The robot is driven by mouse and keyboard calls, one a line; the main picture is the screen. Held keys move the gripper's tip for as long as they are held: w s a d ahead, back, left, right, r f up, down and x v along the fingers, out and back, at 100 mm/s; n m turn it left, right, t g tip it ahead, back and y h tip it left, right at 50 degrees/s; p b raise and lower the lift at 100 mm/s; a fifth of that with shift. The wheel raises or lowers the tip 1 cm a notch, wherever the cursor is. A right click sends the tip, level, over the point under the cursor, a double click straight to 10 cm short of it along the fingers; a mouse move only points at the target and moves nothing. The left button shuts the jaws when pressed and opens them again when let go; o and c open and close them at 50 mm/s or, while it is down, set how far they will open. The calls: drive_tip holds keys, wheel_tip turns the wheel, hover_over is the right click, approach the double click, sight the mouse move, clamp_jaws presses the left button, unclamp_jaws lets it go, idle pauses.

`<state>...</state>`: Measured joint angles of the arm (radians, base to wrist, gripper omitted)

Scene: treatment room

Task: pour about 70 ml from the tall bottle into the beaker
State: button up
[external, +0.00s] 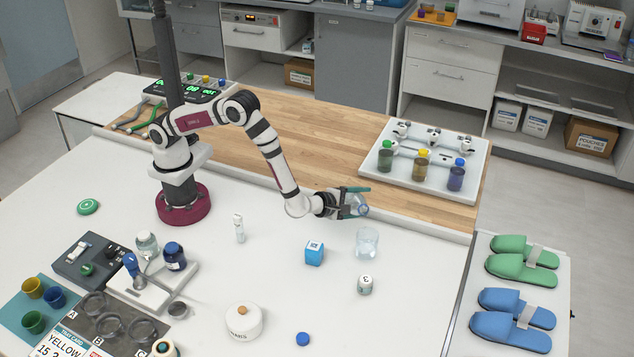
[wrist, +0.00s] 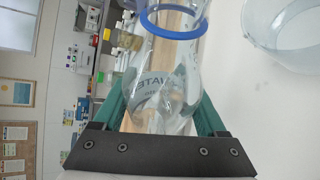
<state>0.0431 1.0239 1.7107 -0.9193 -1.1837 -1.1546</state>
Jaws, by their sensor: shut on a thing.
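My gripper (external: 352,203) is shut on a clear bottle, and its green fingers (wrist: 160,118) also show in the wrist view. The bottle (wrist: 165,75) has a "WATER" label and a blue ring at its neck; it also shows small in the external view (external: 360,208). It is tipped far over, roughly on its side, above the table. The clear beaker (external: 367,243) stands upright on the white table just below the bottle; its rim shows at the upper right of the wrist view (wrist: 290,60). I cannot make out a stream or the liquid levels.
A blue box (external: 314,253) and a small white jar (external: 365,285) stand near the beaker. A blue cap (external: 302,339) lies at the front. A white rack with several bottles (external: 398,190) stands behind on the wooden board. Slippers (external: 510,310) lie to the right.

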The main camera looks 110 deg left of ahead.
idle(0.4)
drive_tip(key=shift+f, duration=0.15)
drive_tip(key=shift+w+d+n+t+h, duration=0.35)
drive_tip(key=shift+n+h, duration=0.25)
drive_tip(key=shift+n, duration=0.2)
drive_tip(key=shift+w+d+f+n+h, duration=0.3)
drive_tip(key=shift+d+f+n+h, duration=0.1)
drive_tip(key=shift+f+n, duration=0.1)
drive_tip(key=shift+w+d+r+n+t+h, duration=0.1)
drive_tip(key=shift+w+r+n+t+h, duration=0.1)
drive_tip(key=shift+r+n+t+h, duration=0.25)
drive_tip(key=shift+s+n+t+h, duration=0.1)
drive_tip(key=shift+n+t+h, duration=0.7)
drive_tip(key=shift+n, duration=0.35)
drive_tip(key=shift+n+t+h, duration=0.55)
drive_tip(key=shift+n+t, duration=0.25)
drive_tip(key=shift+n, duration=0.4)
